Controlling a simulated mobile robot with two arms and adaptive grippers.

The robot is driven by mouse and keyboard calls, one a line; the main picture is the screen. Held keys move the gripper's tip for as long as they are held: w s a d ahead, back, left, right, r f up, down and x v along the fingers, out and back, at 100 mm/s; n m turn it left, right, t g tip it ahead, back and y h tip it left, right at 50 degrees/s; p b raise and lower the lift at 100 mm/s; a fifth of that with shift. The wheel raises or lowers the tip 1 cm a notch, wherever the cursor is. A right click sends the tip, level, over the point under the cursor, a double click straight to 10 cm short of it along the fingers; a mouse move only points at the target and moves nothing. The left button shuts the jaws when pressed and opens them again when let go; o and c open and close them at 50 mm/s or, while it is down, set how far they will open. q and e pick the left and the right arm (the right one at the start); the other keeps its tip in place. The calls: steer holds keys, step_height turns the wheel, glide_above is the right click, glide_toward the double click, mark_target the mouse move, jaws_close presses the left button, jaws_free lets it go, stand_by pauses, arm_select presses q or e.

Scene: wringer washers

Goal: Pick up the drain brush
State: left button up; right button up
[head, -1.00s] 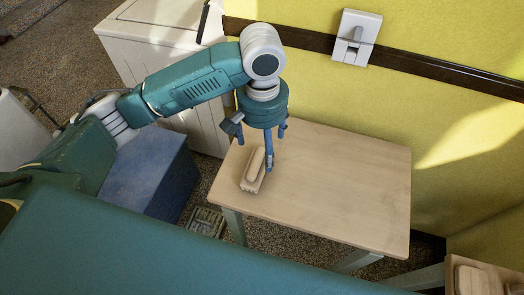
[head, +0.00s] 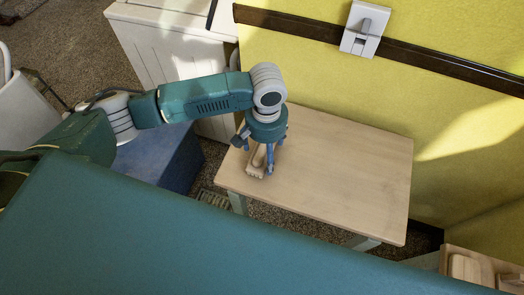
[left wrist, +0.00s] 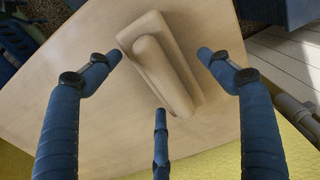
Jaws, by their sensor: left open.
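The drain brush (head: 256,163), a pale wooden block with a raised rounded handle, lies near the left edge of a small wooden table (head: 345,175). In the left wrist view, the brush (left wrist: 152,62) lies between the spread blue fingers, handle side up. My left gripper (head: 264,160) is open, pointing down right over the brush. It partly hides the brush in the head view. No finger clearly touches the brush; the exact gap is hard to tell. My right gripper is not in view.
A white cabinet-like washer (head: 160,50) stands behind left, and a blue box (head: 160,155) stands left of the table. The yellow wall (head: 460,140) with a dark rail runs behind. Another wooden surface (head: 490,262) is at bottom right. The table's right part is clear.

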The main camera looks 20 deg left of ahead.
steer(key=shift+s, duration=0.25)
arm_select(q)
steer(key=c, duration=1.3)
steer(key=shift+c, duration=0.2)
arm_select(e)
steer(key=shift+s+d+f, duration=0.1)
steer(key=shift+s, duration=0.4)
arm_select(q)
steer(key=shift+r, duration=0.1)
step_height(320, 180, up, 20)
steer(key=b, duration=0.1)
steer(key=shift+b, duration=0.3)
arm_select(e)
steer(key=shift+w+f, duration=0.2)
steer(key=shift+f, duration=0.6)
arm_select(q)
steer(key=o, duration=0.6)
steer(key=c, duration=0.4)
